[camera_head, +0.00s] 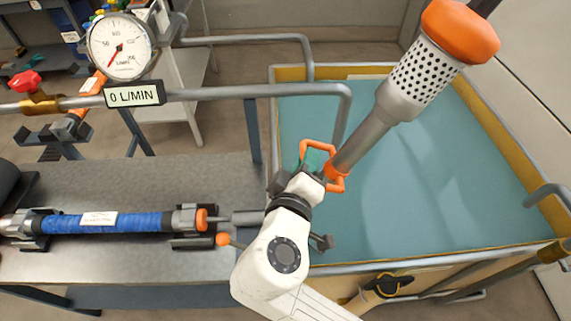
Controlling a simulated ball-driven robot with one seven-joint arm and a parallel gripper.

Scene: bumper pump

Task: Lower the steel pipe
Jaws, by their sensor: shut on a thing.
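The steel pipe (371,138) is a grey tube with a perforated metal section (425,72) and a big orange end cap (460,30). It slants from my gripper up to the top right, tilted, over the tank (287,75) of blue-green water. My white arm comes up from the bottom. My gripper (325,170) is shut on the pipe near its lower left end, where orange bracket-like parts show. The gripper and my wrist partly hide the pipe's grip point. How far the pipe is above the water I cannot tell.
Grey rails (240,91) cross above the bench and bend down at the tank's left side. A round gauge (121,46) and a "0 L/MIN" display (134,94) stand at the upper left. A blue hose (140,222) lies on the grey bench (85,180).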

